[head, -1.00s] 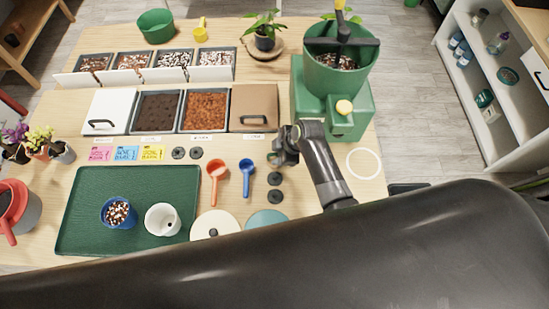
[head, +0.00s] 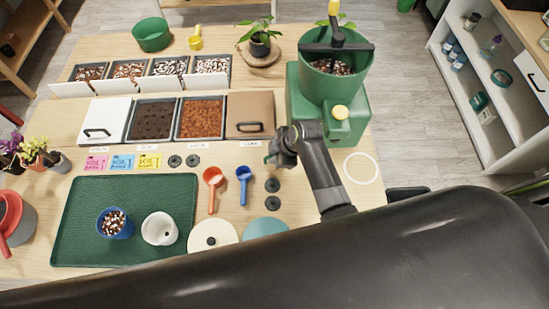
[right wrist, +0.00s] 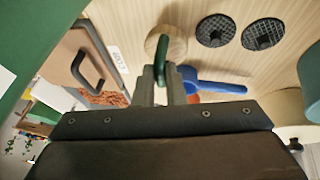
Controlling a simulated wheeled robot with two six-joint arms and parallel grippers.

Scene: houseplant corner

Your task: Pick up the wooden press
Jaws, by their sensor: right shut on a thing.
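The wooden press shows in the right wrist view as a round, pale wooden end (right wrist: 172,40) with a dark green part (right wrist: 161,52) at the fingertips. My right gripper (right wrist: 161,80) is shut on it there. In the head view my right gripper (head: 276,157) is over the table, just right of the blue scoop and in front of the brown-lidded bin. It hides most of the press in that view. I cannot tell whether the press touches the table. My left gripper is not in view.
A blue scoop (head: 243,184) and red scoop (head: 212,188) lie close by, with dark mesh discs (head: 272,186) beside them. The green potting machine (head: 350,118) stands right behind the gripper. A green tray (head: 77,228) holds two pots at left.

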